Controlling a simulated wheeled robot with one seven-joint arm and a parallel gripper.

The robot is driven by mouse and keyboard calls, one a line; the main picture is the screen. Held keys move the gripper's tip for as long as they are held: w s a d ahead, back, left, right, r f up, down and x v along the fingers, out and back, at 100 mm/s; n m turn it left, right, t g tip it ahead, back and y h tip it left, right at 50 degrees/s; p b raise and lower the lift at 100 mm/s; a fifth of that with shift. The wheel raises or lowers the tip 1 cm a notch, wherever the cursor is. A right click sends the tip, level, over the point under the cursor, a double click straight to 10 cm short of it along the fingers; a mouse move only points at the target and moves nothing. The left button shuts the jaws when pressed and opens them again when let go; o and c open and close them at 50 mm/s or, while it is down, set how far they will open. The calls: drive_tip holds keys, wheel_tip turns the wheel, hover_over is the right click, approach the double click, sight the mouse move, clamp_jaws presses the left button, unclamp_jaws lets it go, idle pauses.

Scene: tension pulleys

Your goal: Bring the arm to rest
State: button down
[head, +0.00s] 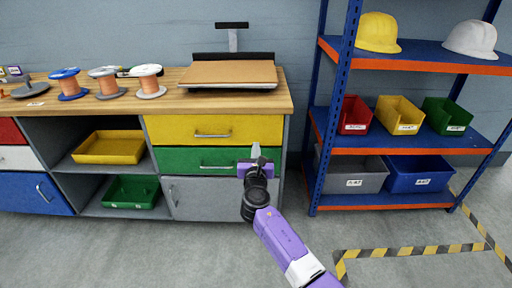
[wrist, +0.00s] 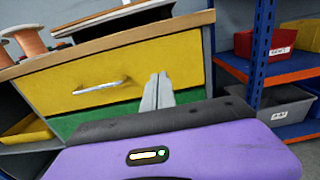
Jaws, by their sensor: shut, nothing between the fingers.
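My gripper (head: 256,152) is in front of the workbench, before its yellow drawer (head: 213,130) and green drawer (head: 200,160). Its fingers are together and empty. In the wrist view the shut fingers (wrist: 157,92) stand in front of the yellow drawer (wrist: 110,82), right of its handle. I cannot tell from the frames whether the fingertips touch the drawer front. My purple arm reaches up from the lower right in the head view.
On the bench top (head: 240,103) stand several wire spools (head: 148,80) and a brown board (head: 230,73). A blue shelf rack (head: 336,110) with helmets and coloured bins (head: 357,114) stands right of the bench. The floor (head: 150,255) in front is clear, with striped tape at right.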

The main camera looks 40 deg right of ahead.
drive_tip(key=shift+s+a, duration=0.3)
drive_tip(key=shift+s, duration=0.15)
